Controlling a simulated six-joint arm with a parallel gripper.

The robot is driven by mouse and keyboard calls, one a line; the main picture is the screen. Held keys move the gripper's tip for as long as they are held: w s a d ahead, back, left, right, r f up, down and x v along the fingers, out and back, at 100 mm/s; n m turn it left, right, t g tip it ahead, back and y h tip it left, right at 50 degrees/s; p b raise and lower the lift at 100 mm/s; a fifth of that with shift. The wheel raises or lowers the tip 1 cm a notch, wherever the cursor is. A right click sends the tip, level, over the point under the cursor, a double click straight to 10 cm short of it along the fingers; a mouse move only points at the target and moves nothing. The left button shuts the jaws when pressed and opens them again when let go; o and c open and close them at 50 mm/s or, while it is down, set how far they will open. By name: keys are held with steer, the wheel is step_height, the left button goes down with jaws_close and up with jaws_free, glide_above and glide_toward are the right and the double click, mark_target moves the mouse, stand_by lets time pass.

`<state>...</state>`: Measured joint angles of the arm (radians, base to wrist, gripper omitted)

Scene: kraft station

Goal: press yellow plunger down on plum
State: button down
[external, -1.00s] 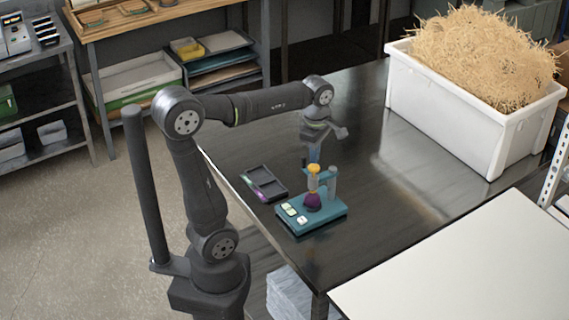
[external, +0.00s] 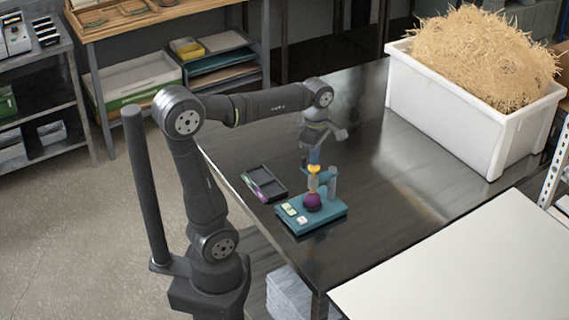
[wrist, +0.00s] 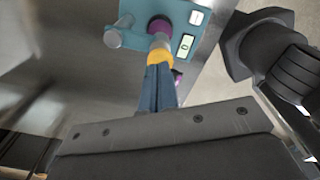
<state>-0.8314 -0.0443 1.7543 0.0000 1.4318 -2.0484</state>
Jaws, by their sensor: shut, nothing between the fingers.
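The teal press stand (external: 336,212) sits on the dark table. A dark purple plum (external: 312,202) rests on its base under the plunger; the plum also shows in the wrist view (wrist: 158,24). The yellow plunger (external: 314,170) stands upright above the plum, and its yellow cap (wrist: 159,56) shows in the wrist view. My gripper (external: 314,159) is shut, pointing down, with its blue fingertips (wrist: 159,68) at the top of the cap. They appear to touch it. Whether the plunger's lower end meets the plum is too small to tell.
A green display (external: 289,209) and a pale button (external: 302,220) sit on the stand's front. A dark divided tray (external: 264,184) lies just left of the stand. A white bin of straw (external: 460,120) stands at the far right. The table between is clear.

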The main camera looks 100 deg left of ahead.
steer(key=shift+f, duration=0.9)
stand_by(0.3)
step_height(320, 180, up, 8)
stand_by(0.8)
steer(key=shift+f, duration=3.65)
steer(key=c, duration=1.9)
jaws_free()
steer(key=shift+c, duration=0.2)
steer(key=o, duration=1.9)
steer(key=a+r+m, duration=0.1)
steer(key=r+m, duration=0.1)
steer(key=r, duration=0.2)
steer(key=a+r+m, duration=0.1)
steer(key=r+m, duration=0.1)
steer(key=r, duration=0.2)
steer(key=w+a+r+m, duration=0.1)
steer(key=r+m, duration=0.1)
steer(key=r, duration=0.2)
steer(key=shift+r, duration=0.15)
steer(key=shift+o, duration=0.2)
step_height(320, 180, down, 10)
steer(key=shift+r, duration=0.15)
